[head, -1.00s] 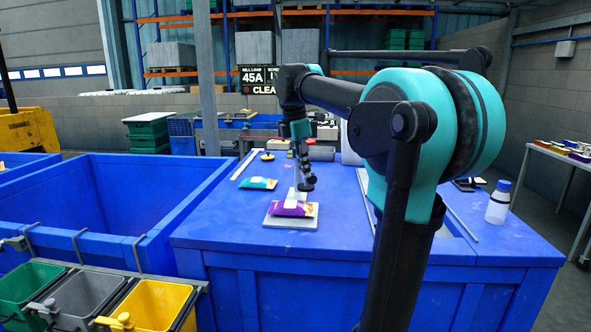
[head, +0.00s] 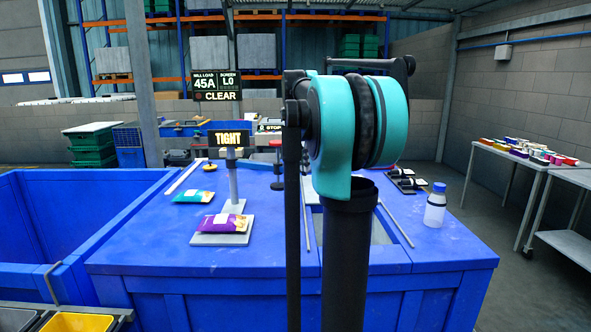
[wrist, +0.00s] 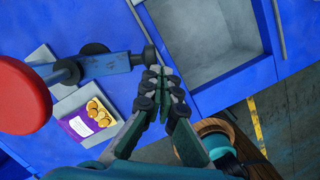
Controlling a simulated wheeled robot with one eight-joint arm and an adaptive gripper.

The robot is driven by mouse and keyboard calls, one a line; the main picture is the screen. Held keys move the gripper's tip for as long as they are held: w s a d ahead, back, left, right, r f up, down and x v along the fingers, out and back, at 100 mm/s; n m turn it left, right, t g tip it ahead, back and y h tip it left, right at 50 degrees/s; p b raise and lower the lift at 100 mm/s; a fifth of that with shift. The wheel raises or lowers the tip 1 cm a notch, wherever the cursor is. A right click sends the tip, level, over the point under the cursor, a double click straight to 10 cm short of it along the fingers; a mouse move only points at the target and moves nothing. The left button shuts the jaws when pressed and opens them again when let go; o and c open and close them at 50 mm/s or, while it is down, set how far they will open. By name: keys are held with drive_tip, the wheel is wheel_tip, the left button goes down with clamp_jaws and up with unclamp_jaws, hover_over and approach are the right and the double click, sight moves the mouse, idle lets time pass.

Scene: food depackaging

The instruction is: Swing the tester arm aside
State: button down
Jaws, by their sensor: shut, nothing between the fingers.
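The tester stands on the blue worktop in the head view, with a grey base plate (head: 208,240), a grey post (head: 233,185) and a sign reading TIGHT (head: 231,138). A purple packet (head: 223,223) lies on the plate; it also shows in the wrist view (wrist: 88,122). A red knob (head: 276,143) stands right of the post. In the wrist view, the blue-grey tester arm (wrist: 110,64) with black round ends runs toward my gripper (wrist: 165,78), near the red knob (wrist: 22,97). My gripper is shut and empty beside the arm's end; I cannot tell whether they touch. My arm hides it in the head view.
A teal packet (head: 194,197) lies behind the plate. A white bottle (head: 435,206) stands at the worktop's right. A grey recessed basin (wrist: 205,45) lies beyond my fingers. A large blue bin (head: 70,215) adjoins the worktop at the left.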

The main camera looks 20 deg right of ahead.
drive_tip(key=w+d, duration=0.6)
drive_tip(key=w, duration=0.4)
drive_tip(key=shift+d, duration=0.2)
drive_tip(key=shift+w, duration=0.15)
